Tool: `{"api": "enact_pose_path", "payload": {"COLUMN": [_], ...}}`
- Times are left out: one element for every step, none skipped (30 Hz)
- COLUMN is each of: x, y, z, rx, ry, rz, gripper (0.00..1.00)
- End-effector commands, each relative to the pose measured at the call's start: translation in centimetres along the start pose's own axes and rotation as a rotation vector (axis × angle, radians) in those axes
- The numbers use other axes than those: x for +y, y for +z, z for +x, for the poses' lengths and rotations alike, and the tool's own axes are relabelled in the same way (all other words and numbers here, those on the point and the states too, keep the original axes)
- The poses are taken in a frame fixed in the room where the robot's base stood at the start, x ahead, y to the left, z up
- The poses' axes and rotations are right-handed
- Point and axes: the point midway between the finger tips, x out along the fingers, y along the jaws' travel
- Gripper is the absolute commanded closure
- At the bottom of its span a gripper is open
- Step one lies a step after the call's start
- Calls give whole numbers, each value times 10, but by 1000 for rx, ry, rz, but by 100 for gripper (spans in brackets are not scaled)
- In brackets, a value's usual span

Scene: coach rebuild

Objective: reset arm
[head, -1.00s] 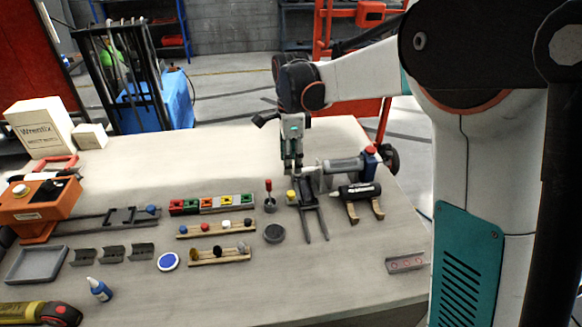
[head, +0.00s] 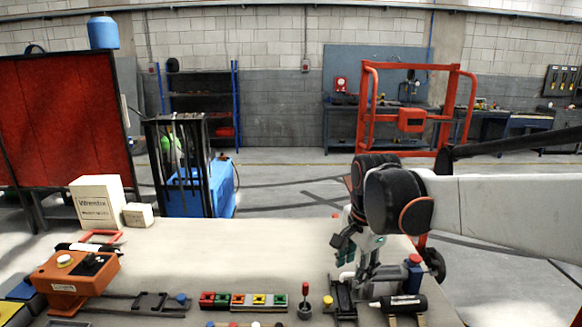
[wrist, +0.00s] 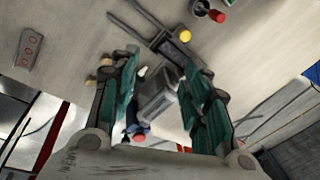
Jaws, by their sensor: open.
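My gripper (head: 357,262) is raised above the right part of the workbench in the head view, with my arm reaching in from the right. In the wrist view my gripper (wrist: 160,90) has its two green-padded fingers spread wide apart. A grey cylinder-shaped device (wrist: 156,98) shows between and beyond the fingers. I cannot tell how far it is from them. Nothing is seen held. A black bottle-like tool (head: 398,304) lies on a wooden cradle just right of the gripper in the head view.
The workbench (head: 240,250) carries an orange box (head: 75,275) at left, white cartons (head: 98,200) behind it, and a row of coloured blocks (head: 243,301) in front. A red-handled tool (head: 304,300) stands near the gripper. A red-orange frame (head: 412,120) stands behind the bench.

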Motion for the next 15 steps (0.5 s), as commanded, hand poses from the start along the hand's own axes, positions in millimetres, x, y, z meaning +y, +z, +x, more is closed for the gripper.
{"api": "enact_pose_path", "payload": {"x": [15, 22, 31, 38, 45, 54, 61, 68, 78, 85, 92, 101, 108, 115, 124], "y": [2, 3, 4, 5, 6, 8, 9, 10, 12, 14, 15, 17, 19, 21, 23], "z": [-7, -10, -14, -17, -20, -23, -25, -27, -29, -30, -31, -32, -33, -33, -32], "rx": [11, 19, 29, 38, 47, 61, 71, 82, 98, 110, 123, 141, 154, 169, 189], "ry": [-21, -34, -50, -63, -74, -89, -99, -110, -123, -133, -141, -153, -161, -168, -177], "rz": [-55, -92, -141, -178, -216, -265, -302, -339, -388, -425, -461, -510, -547, -584, -633], "gripper": [57, 57, 57, 57, 57, 57, 57, 57, 57, 57, 57, 57, 57, 57, 57]}}
